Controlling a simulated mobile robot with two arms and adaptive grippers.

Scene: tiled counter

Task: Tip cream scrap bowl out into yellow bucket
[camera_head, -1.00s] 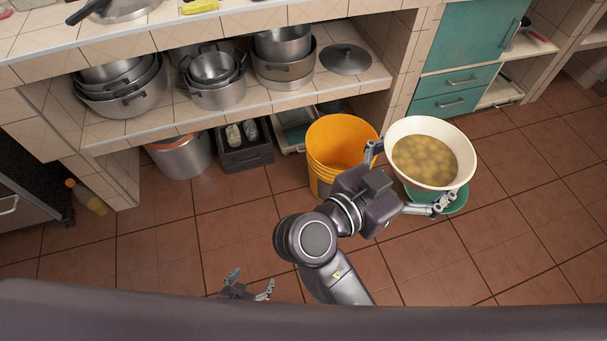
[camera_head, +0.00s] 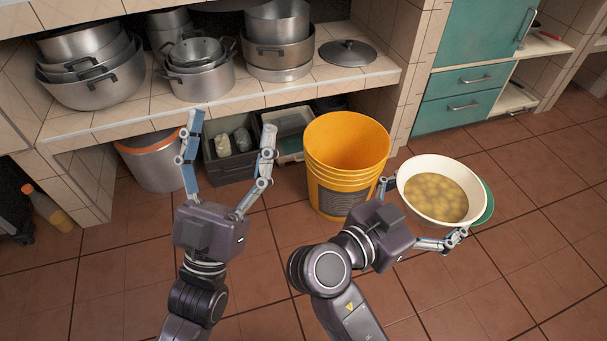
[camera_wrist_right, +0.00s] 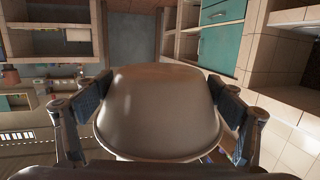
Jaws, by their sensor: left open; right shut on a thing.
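The cream scrap bowl (camera_head: 403,193) is in the head view at right, upright, with yellowish lumpy scraps (camera_head: 437,198) inside. My right gripper (camera_head: 420,212) is shut on it, with a finger at either side. In the right wrist view the bowl's outer wall (camera_wrist_right: 158,105) fills the middle between the fingers (camera_wrist_right: 165,105). The yellow bucket (camera_head: 348,150) stands on the floor just left of the bowl, its open top facing up and its inside bottom hidden. My left gripper (camera_head: 228,150) is open and empty, left of the bucket.
A green round thing (camera_head: 484,203) shows partly behind the bowl's right side. Steel pots (camera_head: 200,80) and a lid (camera_head: 347,53) sit on the tiled shelf. A dark crate (camera_head: 231,165) and a large pot (camera_head: 155,165) stand beneath. Floor at the right is clear.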

